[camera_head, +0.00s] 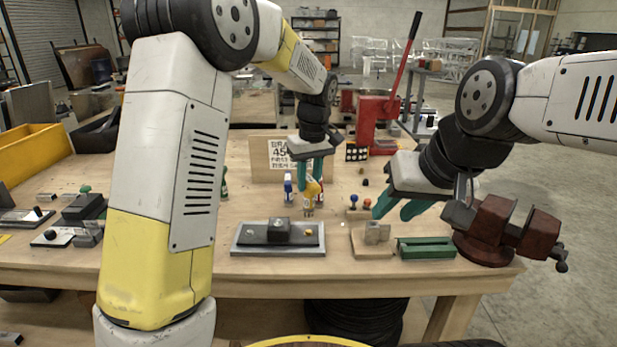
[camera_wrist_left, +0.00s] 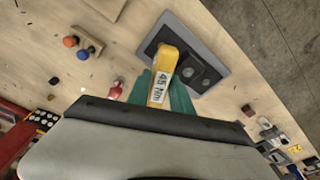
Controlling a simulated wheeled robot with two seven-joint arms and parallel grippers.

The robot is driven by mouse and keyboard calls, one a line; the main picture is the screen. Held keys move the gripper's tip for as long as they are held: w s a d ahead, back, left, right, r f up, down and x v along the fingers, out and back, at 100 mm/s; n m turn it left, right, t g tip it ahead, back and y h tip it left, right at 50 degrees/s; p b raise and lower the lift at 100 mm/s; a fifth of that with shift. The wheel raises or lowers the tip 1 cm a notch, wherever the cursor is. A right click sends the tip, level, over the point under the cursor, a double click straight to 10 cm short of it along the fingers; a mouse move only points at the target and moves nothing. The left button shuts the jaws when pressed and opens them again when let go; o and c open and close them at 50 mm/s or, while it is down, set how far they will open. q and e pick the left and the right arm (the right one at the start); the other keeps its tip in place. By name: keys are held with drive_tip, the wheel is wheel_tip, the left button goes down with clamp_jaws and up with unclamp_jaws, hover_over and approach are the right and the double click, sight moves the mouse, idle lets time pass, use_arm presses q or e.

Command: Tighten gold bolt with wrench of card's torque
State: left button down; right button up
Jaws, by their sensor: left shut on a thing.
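My left gripper (camera_head: 312,178) is shut on a yellow wrench (camera_head: 310,195). In the left wrist view the wrench (camera_wrist_left: 163,72) shows a "45 Nm" label between the teal fingers (camera_wrist_left: 162,92). A white card (camera_head: 283,153) on a wooden stand behind reads "45", with part of its text hidden by the gripper. The gold bolt (camera_head: 308,232) sits on the right side of a grey plate (camera_head: 250,247) with a dark block. The wrench is above and behind the bolt, apparently apart from it. My right gripper (camera_head: 398,207) is open and empty, to the right.
A blue-handled tool (camera_head: 288,188) stands left of the yellow wrench. A wooden block fixture (camera_head: 372,247), a green block (camera_head: 426,248) and a dark red vise (camera_head: 490,230) line the front right. A red press (camera_head: 375,120) stands at the back.

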sight(309, 201)
use_arm(q)
drive_tip(key=shift+f, duration=3.1)
drive_tip(key=m, duration=0.5)
drive_tip(key=shift+a+h, duration=0.1)
drive_tip(key=shift+h, duration=0.3)
drive_tip(key=m, duration=0.5)
drive_tip(key=shift+f+m+h, duration=0.1)
drive_tip(key=shift+m+h, duration=0.2)
drive_tip(key=shift+h, duration=0.1)
drive_tip(key=m, duration=0.5)
drive_tip(key=shift+m+g+h, duration=0.3)
drive_tip(key=m, duration=0.5)
drive_tip(key=shift+m+g, duration=0.3)
drive_tip(key=shift+g, duration=0.1)
